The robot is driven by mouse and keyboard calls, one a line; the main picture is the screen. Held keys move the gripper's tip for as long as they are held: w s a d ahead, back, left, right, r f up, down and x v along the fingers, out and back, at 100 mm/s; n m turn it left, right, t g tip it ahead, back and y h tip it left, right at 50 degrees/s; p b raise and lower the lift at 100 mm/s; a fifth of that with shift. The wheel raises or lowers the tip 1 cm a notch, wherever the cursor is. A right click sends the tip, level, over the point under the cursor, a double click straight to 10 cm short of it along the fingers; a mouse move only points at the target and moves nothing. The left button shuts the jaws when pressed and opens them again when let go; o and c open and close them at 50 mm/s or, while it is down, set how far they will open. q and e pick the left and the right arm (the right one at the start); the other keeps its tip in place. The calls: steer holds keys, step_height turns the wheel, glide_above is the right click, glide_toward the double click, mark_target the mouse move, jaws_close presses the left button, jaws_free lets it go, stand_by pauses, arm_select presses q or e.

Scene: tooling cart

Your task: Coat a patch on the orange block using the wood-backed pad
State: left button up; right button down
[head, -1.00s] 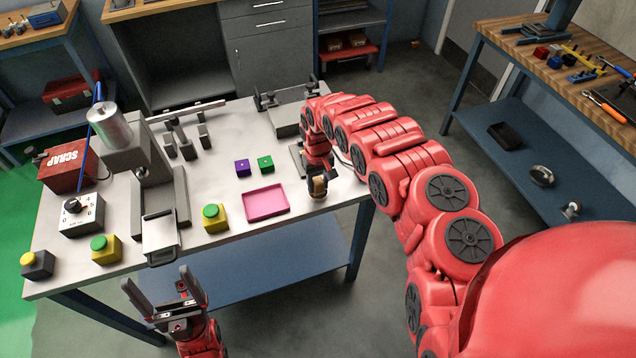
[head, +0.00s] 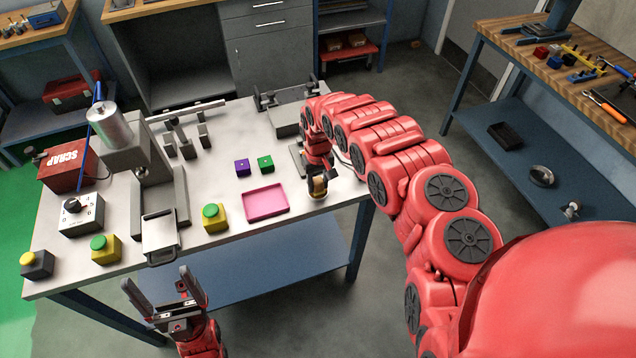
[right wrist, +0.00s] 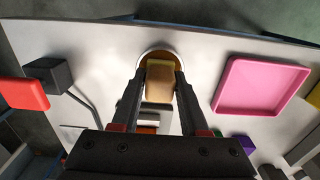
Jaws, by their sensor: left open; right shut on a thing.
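My right gripper (right wrist: 157,75) is shut on the tan wood-backed pad (right wrist: 160,82). In the head view the pad (head: 318,186) shows small at the end of my right arm, near the table's right front edge. A round pale-rimmed dish (right wrist: 143,54) lies directly under the pad; I cannot tell whether they touch. A red-orange block (right wrist: 22,94), possibly the orange block, shows at the left of the right wrist view beside a black block; my arm seems to hide it in the head view. My left gripper (head: 160,284) is open and empty in front of the table.
A pink tray (head: 266,217) lies left of the pad, with a purple cube (head: 242,168) and a green cube (head: 265,163) behind it. A black block (right wrist: 48,75) has a cable. A press (head: 147,170) and button boxes (head: 106,249) occupy the table's left side.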

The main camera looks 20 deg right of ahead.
mark_target(318, 180)
steer(key=shift+r+p, duration=0.45)
steer(key=shift+r, duration=0.15)
steer(key=shift+r+p, duration=1.1)
steer(key=shift+r, duration=0.75)
steer(key=shift+r+p, duration=0.45)
steer(key=shift+r, duration=0.6)
steer(key=shift+f, duration=0.1)
